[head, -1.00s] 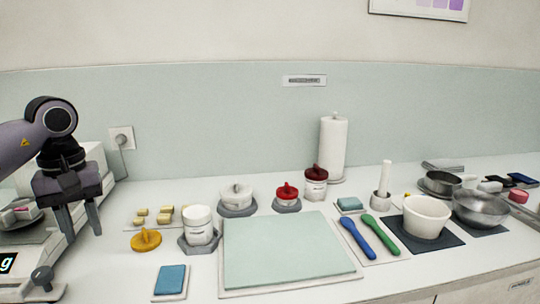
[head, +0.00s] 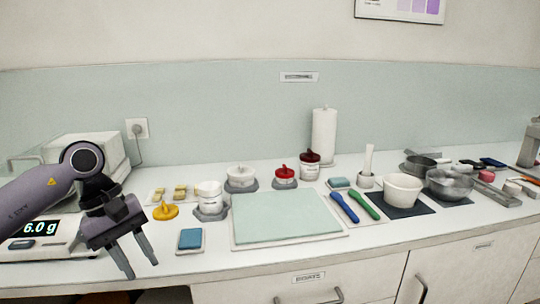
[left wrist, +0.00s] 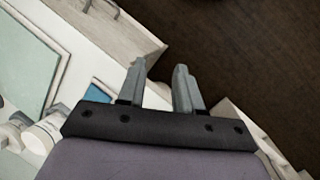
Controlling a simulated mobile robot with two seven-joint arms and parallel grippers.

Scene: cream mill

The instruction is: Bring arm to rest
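My left gripper (head: 142,271) hangs at the lower left of the head view, over the front edge of the counter. It points downward, beside the blue pad and in front of the scale. Its two fingers stand apart with nothing between them. The left wrist view also shows the open fingers (left wrist: 160,64), with dark floor and the counter's front edge beyond them. My right gripper is not seen in either view.
The scale (head: 40,228) at the left reads 6.0 g. A blue pad (head: 190,239), orange lid (head: 165,211), white jar (head: 209,195) and green mat (head: 285,217) are near. A white bowl (head: 403,188) and metal bowl (head: 450,184) stand right. Floor space lies before the counter.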

